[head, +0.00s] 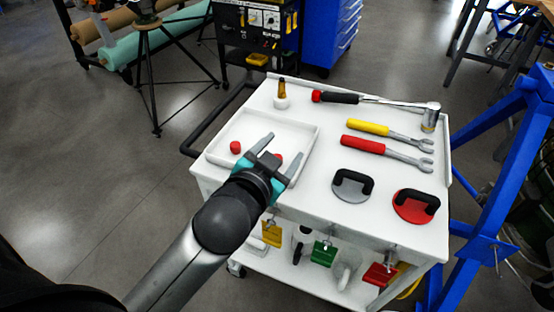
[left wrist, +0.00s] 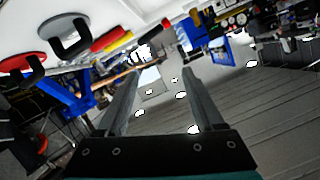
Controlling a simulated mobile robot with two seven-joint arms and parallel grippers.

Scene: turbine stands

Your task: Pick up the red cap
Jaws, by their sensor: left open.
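A small round red cap (head: 235,147) lies in the left part of the white shallow tray (head: 222,131) on the cart. A second small red piece (head: 279,158) shows between the fingers of my left gripper (head: 286,146) in the head view, partly hidden by the gripper. My left gripper is open over the tray's right side, to the right of the first cap. In the left wrist view the two fingers (left wrist: 158,80) are apart with nothing held between them, and no red cap shows there. My right gripper is not in view.
The white cart top (head: 320,125) also holds a bottle (head: 281,95), a torque wrench (head: 370,99), yellow (head: 368,128) and red (head: 363,145) wrenches, and grey (head: 350,186) and red (head: 412,206) suction-cup-like handles. A blue frame (head: 495,190) stands right of the cart.

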